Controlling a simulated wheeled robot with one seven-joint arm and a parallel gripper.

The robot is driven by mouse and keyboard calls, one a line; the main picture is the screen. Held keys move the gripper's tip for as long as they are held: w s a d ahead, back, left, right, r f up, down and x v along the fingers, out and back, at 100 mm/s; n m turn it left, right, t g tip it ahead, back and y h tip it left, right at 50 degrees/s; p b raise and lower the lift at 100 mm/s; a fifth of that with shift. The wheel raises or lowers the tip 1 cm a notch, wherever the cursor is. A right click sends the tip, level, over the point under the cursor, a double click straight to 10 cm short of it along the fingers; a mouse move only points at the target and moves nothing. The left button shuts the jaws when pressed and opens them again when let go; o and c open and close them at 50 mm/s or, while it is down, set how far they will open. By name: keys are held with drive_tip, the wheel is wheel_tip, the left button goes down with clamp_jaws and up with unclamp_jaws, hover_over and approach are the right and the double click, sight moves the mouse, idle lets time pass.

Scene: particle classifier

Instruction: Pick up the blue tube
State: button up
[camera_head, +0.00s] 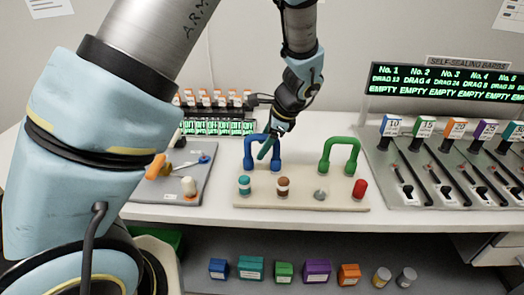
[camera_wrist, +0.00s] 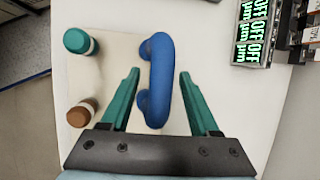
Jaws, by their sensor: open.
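The blue tube (camera_head: 264,152) is an arch-shaped bent tube standing upright near the left end of a cream board (camera_head: 300,202). In the wrist view the blue tube (camera_wrist: 157,80) lies between the two teal fingers of my gripper (camera_wrist: 160,73). The fingers are open, with a gap visible on each side of the tube. In the head view my gripper (camera_head: 268,148) is right at the top of the tube, and the wrist partly hides it. Exact finger height against the tube is hard to tell.
On the board stand a teal-capped vial (camera_head: 244,185), a brown-capped vial (camera_head: 283,187), a green tube (camera_head: 340,152) and a red piece (camera_head: 360,189). A lever panel (camera_head: 450,170) stands at the right. A grey tray (camera_head: 175,185) lies at the left. Coloured boxes sit on a lower shelf.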

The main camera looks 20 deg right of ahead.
drive_tip(key=shift+f, duration=0.1)
drive_tip(key=shift+c, duration=0.2)
clamp_jaws()
idle(0.5)
